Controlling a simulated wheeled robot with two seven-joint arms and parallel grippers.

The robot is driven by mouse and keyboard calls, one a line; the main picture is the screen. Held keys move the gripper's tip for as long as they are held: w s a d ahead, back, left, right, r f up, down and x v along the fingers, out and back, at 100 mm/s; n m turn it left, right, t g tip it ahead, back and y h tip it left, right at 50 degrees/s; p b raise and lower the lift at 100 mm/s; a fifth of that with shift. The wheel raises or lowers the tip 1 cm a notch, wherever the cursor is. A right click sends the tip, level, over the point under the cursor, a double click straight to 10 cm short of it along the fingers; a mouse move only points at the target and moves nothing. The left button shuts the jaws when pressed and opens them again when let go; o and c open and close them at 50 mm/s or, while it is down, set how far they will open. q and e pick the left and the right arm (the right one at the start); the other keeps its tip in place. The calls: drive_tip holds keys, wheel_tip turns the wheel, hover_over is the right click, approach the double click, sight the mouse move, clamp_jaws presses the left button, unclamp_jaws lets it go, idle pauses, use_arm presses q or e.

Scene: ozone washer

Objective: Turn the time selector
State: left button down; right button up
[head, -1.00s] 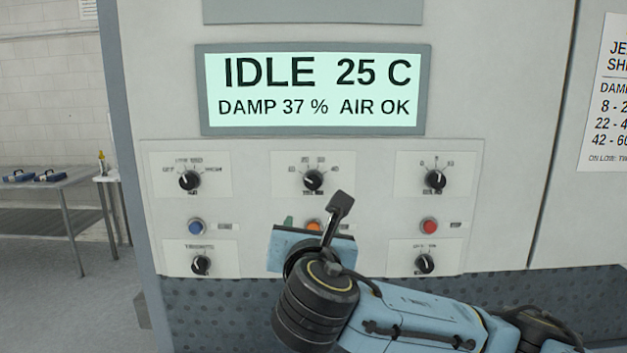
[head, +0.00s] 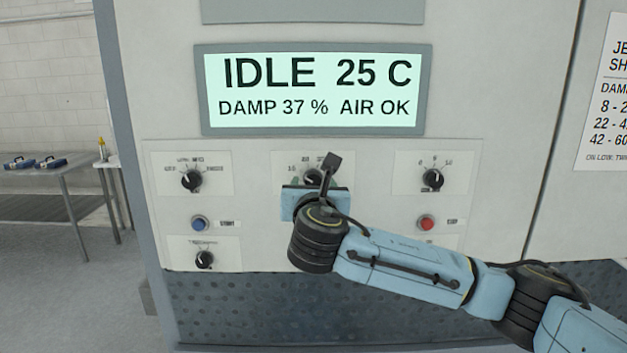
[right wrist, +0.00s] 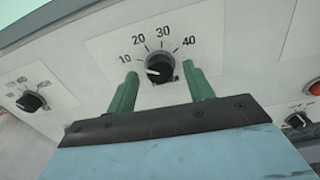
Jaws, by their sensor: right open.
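The middle knob of the top row (head: 312,177), a black dial on a white plate, is partly hidden behind my right gripper (head: 314,192) in the head view. In the right wrist view the same knob (right wrist: 160,67) has a scale from 10 to 40, and its white mark points left, near the 10 side. The green fingers of my right gripper (right wrist: 159,80) are open, one on each side of the knob and apart from it. I cannot tell how far the tips are from the panel. My left gripper is not in view.
Other knobs stand at left (head: 191,180), right (head: 433,179) and lower left (head: 204,259). A blue button (head: 199,223) and a red button (head: 426,223) sit lower on the panel. The display (head: 312,90) above reads IDLE 25 C.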

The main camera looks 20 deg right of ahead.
drive_tip(key=shift+w+d, duration=0.1)
drive_tip(key=shift+w, duration=0.25)
drive_tip(key=shift+c, duration=0.3)
drive_tip(key=c, duration=0.9)
